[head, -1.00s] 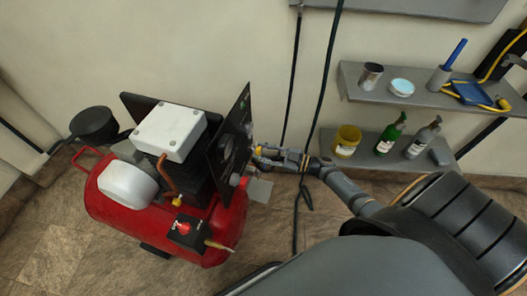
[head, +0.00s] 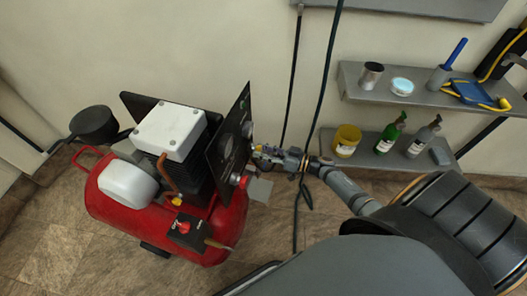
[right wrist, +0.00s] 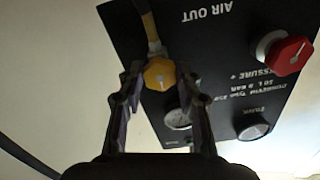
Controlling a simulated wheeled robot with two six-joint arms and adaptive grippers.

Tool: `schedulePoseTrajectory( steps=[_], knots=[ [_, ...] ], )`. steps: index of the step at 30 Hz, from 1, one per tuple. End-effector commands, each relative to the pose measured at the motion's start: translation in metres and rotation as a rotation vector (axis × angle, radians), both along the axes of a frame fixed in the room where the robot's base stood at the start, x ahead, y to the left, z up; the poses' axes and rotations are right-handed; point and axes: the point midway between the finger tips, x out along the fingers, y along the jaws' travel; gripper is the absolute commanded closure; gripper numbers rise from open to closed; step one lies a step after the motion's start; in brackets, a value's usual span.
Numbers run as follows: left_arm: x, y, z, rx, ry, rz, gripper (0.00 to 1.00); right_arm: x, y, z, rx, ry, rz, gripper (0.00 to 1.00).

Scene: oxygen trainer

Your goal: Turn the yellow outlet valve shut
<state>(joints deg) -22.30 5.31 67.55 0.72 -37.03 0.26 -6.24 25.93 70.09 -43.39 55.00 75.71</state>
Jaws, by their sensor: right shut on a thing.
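The yellow outlet valve (right wrist: 159,74) sits on the black control panel (right wrist: 215,55), below the upside-down words AIR OUT in the right wrist view. My right gripper (right wrist: 160,80) is shut on the yellow valve, with one finger on each side of it. In the head view the right gripper (head: 262,155) reaches the panel's right face from the right. The panel (head: 228,140) stands on the red compressor (head: 135,215). My left gripper is not in view.
A red knob (right wrist: 289,53), a grey knob (right wrist: 254,131) and a gauge (right wrist: 178,119) sit near the valve. Grey shelves (head: 350,90) with bottles and cans are on the wall at right. Dark cables hang behind my right arm.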

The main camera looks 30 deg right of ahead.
Motion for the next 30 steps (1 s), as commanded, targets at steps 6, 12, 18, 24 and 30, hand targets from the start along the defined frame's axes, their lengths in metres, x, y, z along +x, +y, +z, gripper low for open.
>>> schedulePoseTrajectory(
  steps=[6, 12, 18, 24, 30],
  knots=[
    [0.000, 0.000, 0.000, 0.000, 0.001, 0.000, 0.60, -0.001, 0.000, -0.002, 0.005, 0.010, 0.000, 0.97],
    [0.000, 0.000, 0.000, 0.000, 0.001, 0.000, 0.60, -0.001, 0.000, -0.002, 0.005, 0.010, 0.000, 0.97],
    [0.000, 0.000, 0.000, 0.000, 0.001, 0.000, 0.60, -0.001, 0.000, -0.001, 0.005, 0.007, 0.001, 0.43],
    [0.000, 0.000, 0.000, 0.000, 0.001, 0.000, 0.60, 0.000, 0.000, -0.001, 0.005, 0.006, 0.000, 0.43],
    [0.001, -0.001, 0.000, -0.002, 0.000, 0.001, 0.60, 0.000, -0.001, 0.011, 0.001, 0.003, 0.001, 0.43]
  ],
)
